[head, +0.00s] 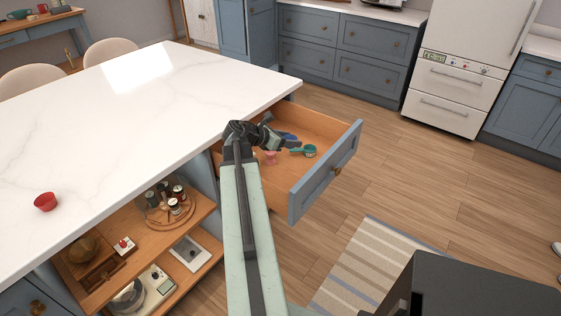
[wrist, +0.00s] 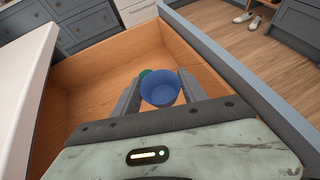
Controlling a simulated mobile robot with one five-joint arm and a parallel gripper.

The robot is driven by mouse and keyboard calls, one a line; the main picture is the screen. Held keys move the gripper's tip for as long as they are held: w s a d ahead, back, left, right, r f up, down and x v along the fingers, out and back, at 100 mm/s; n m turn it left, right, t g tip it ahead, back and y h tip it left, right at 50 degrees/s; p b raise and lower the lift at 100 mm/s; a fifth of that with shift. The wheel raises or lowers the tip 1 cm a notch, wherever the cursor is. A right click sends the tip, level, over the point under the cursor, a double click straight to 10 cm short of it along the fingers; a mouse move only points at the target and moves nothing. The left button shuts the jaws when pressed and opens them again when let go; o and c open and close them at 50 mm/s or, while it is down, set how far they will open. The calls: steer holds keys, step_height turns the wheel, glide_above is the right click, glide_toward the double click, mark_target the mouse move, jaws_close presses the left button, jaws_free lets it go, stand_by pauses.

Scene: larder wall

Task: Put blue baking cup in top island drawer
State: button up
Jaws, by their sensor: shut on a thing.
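The blue baking cup (wrist: 160,92) sits between the two fingers of my gripper (wrist: 158,84), which is shut on it, in the wrist view. The top island drawer (head: 328,172) is pulled open under the white counter. My gripper (head: 272,134) is over the open drawer in the head view, where a bit of blue (head: 289,136) shows at its tip. The wrist view looks down into the drawer (wrist: 88,88), with the cup over its inside. I cannot tell how far the cup is above the drawer floor.
A teal item (head: 309,151) and a small pink item (head: 270,157) lie in the drawer. A red cup (head: 45,202) stands on the white island top (head: 130,130). Open shelves (head: 100,280) below hold jars and a scale. The floor to the right is clear around a striped rug (head: 365,275).

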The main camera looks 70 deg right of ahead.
steer(key=shift+f+b, duration=5.35)
steer(key=shift+f, duration=0.2)
steer(key=o, duration=1.3)
steer(key=shift+r, duration=0.15)
steer(key=shift+r+p+v, duration=0.2)
steer(key=shift+p+v, duration=1.6)
steer(key=shift+v, duration=1.35)
steer(key=shift+r+p+v, duration=0.15)
steer(key=shift+p+v, duration=1.6)
steer(key=shift+v, duration=1.35)
steer(key=shift+s+d, duration=0.1)
steer(key=shift+d, duration=0.05)
